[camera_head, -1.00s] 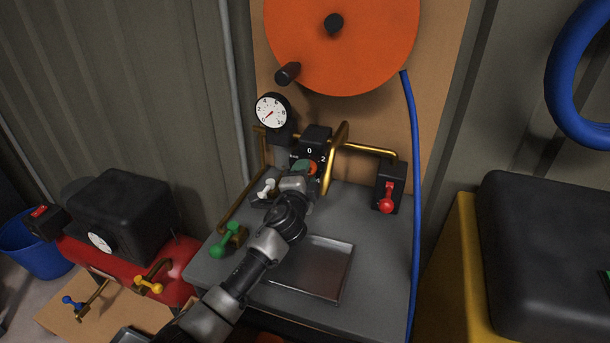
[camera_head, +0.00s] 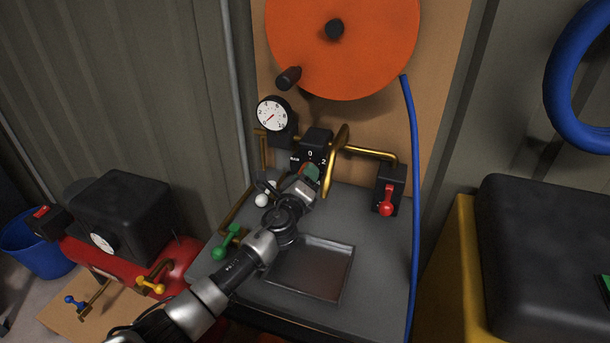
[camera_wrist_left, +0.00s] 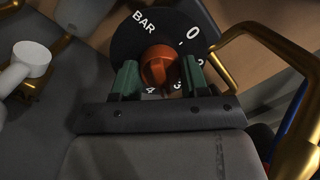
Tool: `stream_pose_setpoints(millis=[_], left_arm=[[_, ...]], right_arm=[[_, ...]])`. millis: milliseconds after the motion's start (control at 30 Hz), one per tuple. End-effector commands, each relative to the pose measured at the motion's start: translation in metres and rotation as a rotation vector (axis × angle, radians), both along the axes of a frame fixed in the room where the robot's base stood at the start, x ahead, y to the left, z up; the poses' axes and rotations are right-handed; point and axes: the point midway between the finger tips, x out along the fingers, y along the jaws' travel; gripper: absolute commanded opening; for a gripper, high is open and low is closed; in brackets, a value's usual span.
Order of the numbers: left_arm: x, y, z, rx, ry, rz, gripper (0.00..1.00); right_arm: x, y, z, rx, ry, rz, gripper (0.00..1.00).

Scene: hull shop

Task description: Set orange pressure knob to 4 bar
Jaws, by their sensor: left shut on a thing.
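The orange pressure knob (camera_wrist_left: 158,67) sits on a black dial plate (camera_wrist_left: 137,38) lettered BAR, with white figures around it, 0 at upper right and 4 near the bottom. My left gripper (camera_wrist_left: 158,76) is shut on the knob, one green-padded finger on each side. The knob's exact setting is hard to read. In the head view the left gripper (camera_head: 310,176) reaches the front of the black regulator (camera_head: 316,139) and hides most of the knob. A white round gauge (camera_head: 272,115) stands left of the regulator. My right gripper is not in view.
A brass pipe (camera_head: 335,160) bends close to the right of the regulator. A red valve lever (camera_head: 387,199), a green lever (camera_head: 227,243) and a white-handled valve (camera_head: 262,200) stand nearby. A shallow metal tray (camera_head: 315,268) lies on the grey bench. An orange reel (camera_head: 343,60) hangs above.

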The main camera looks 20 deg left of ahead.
Motion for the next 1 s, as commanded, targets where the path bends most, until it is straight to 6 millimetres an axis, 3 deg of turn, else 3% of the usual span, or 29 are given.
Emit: stream_pose_setpoints(millis=[500,1000], left_arm=[[0.000,0.000,0.001,0.410,-0.012,-0.001,0.21],[0.000,0.000,0.000,0.534,-0.017,-0.001,0.21]], right_arm=[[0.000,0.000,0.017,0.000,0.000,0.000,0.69],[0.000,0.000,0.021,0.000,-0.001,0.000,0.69]])
